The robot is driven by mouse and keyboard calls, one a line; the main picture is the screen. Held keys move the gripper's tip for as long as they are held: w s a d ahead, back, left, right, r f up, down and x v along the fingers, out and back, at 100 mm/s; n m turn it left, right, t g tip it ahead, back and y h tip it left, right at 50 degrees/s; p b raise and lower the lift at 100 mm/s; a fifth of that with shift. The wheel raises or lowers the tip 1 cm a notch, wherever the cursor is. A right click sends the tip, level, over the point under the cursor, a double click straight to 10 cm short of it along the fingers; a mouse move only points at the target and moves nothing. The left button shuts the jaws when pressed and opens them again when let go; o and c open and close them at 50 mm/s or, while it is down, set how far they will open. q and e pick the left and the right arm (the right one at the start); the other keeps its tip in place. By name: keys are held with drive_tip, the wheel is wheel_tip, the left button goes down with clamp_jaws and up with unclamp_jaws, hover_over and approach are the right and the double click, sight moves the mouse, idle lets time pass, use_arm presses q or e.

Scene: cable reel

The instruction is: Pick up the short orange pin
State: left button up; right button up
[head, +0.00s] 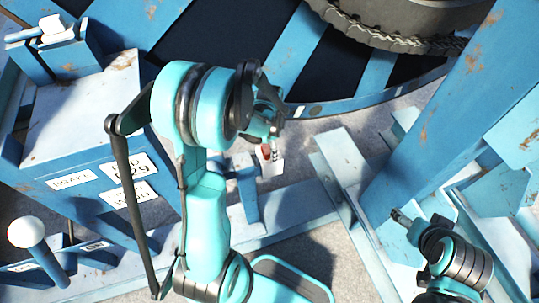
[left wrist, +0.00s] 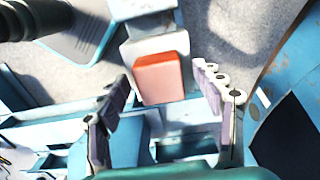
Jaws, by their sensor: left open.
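The short orange pin (left wrist: 160,78) shows in the left wrist view as an orange-red block with a flat top on a pale grey post (left wrist: 158,38). In the head view a small red part of the pin (head: 265,152) shows just below my left gripper (head: 272,146), which partly hides it. My left gripper (left wrist: 164,92) is open, with one finger on each side of the pin in the left wrist view. I see gaps between the pin and both fingers. My right gripper (head: 402,217) is at the lower right of the head view, away from the pin; its finger opening is unclear.
A blue box with white labels (head: 85,150) stands left of my left arm. Blue beams (head: 430,100) rise on the right. A large blue and black reel (head: 330,50) with a thick dark coil (head: 400,35) fills the back. A white-knobbed post (head: 27,232) stands lower left.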

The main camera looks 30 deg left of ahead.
use_arm(q)
clamp_jaws()
idle(0.3)
wheel_tip(320, 180, up, 9)
drive_tip(key=p, duration=0.3)
drive_tip(key=shift+f, duration=0.15)
drive_tip(key=shift+r, duration=0.6)
drive_tip(key=shift+r+p, duration=0.1)
drive_tip(key=shift+p, duration=0.2)
drive_tip(key=shift+r+p, duration=0.5)
drive_tip(key=shift+r, duration=0.2)
